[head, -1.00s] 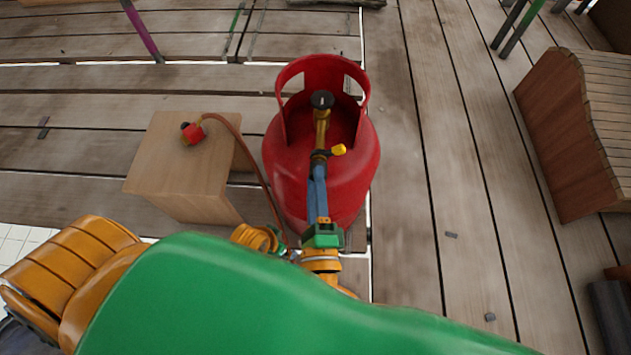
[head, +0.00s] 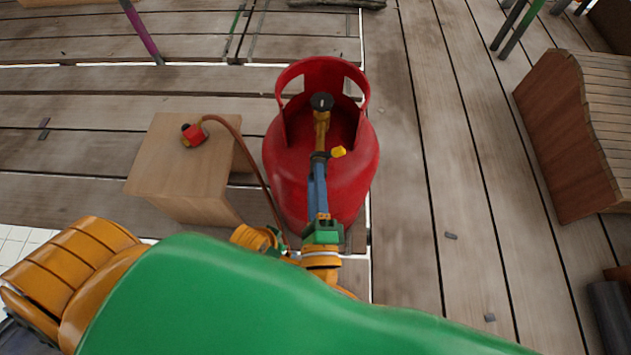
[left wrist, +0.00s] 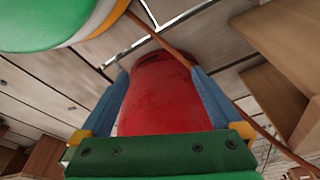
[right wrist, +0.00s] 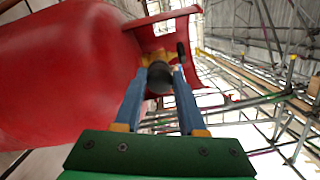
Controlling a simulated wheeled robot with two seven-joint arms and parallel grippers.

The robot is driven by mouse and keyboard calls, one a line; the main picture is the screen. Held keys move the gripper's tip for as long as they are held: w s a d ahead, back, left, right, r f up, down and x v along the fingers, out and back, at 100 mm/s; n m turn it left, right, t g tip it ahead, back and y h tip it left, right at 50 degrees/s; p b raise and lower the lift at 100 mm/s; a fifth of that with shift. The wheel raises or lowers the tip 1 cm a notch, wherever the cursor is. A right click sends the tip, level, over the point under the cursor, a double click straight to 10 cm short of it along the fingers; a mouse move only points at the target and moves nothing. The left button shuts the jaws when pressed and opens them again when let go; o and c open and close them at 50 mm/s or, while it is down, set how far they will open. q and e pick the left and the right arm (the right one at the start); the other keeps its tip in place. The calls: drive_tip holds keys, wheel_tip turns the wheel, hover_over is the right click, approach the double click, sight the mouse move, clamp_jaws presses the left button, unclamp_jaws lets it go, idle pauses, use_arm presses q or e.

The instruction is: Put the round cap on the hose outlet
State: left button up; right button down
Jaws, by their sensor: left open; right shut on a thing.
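The red gas cylinder (head: 285,165) stands upright, with a brass valve (head: 322,122) inside its collar. The valve has a black knob on top and a yellow piece at its side. My right gripper (head: 319,165) is at the near end of the valve. In the right wrist view it is shut on a dark round cap (right wrist: 160,78), with brass close behind it. I cannot tell whether the cap sits fully on the outlet, which the cap and fingers hide. My left gripper (left wrist: 160,75) is open and empty, facing the cylinder's side; the head view does not show its fingers.
A wooden block (head: 185,165) left of the cylinder carries a red regulator (head: 193,135). Its reddish-brown hose (head: 255,170) hangs down between block and cylinder. A slatted wooden piece (head: 575,140) stands at the right. The plank floor (head: 430,200) between is mostly clear.

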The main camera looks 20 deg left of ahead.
drive_tip(key=shift+c, duration=2)
unclamp_jaws()
use_arm(q)
drive_tip(key=shift+f, duration=0.1)
drive_tip(key=s+f, duration=0.1)
drive_tip(key=f, duration=0.2)
drive_tip(key=s+f+p, duration=0.1)
drive_tip(key=f, duration=0.1)
drive_tip(key=shift+s+a, duration=0.3)
drive_tip(key=shift+s, duration=0.05)
use_arm(e)
drive_tip(key=v, duration=0.7)
use_arm(q)
drive_tip(key=shift+r, duration=0.1)
